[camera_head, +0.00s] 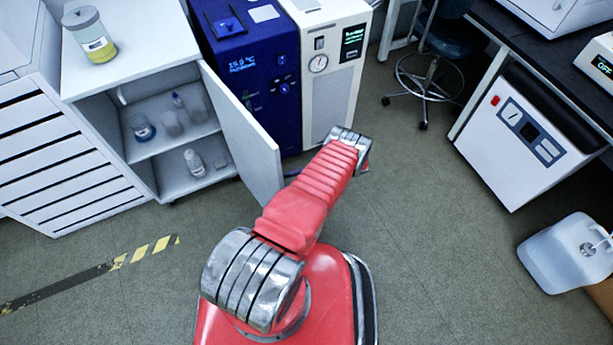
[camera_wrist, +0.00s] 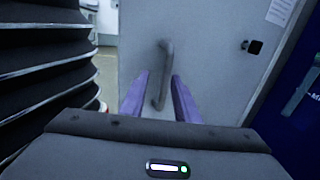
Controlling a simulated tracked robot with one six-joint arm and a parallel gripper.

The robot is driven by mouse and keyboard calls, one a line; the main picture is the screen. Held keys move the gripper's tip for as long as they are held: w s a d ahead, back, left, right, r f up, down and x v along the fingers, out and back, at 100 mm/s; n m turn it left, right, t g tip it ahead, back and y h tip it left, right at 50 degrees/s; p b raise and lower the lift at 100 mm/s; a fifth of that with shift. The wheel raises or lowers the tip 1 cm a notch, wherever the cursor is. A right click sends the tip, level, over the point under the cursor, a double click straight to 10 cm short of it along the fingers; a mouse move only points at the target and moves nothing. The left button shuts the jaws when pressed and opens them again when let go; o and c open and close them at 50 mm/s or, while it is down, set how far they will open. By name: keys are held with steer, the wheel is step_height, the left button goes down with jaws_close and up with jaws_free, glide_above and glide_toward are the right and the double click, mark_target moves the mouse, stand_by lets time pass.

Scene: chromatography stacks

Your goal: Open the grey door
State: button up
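The grey door (camera_head: 243,137) belongs to a low cabinet (camera_head: 133,50). In the head view it stands swung well open, and shelves with bottles and beakers show inside. In the wrist view the door (camera_wrist: 215,60) fills the middle, with a curved grey vertical handle (camera_wrist: 165,65). My gripper (camera_wrist: 160,75) is open, its two purple fingers apart on either side of the handle in the picture. Gaps show between the handle and both fingers; I cannot tell how far ahead the handle is. The gripper cannot be made out in the head view.
A blue instrument (camera_head: 255,75) and a white one (camera_head: 333,75) stand right of the door. A jar with yellow liquid (camera_head: 90,35) stands on the cabinet. Floor between is clear.

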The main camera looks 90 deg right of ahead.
steer(key=shift+v, duration=2.65)
steer(key=shift+c, duration=0.4)
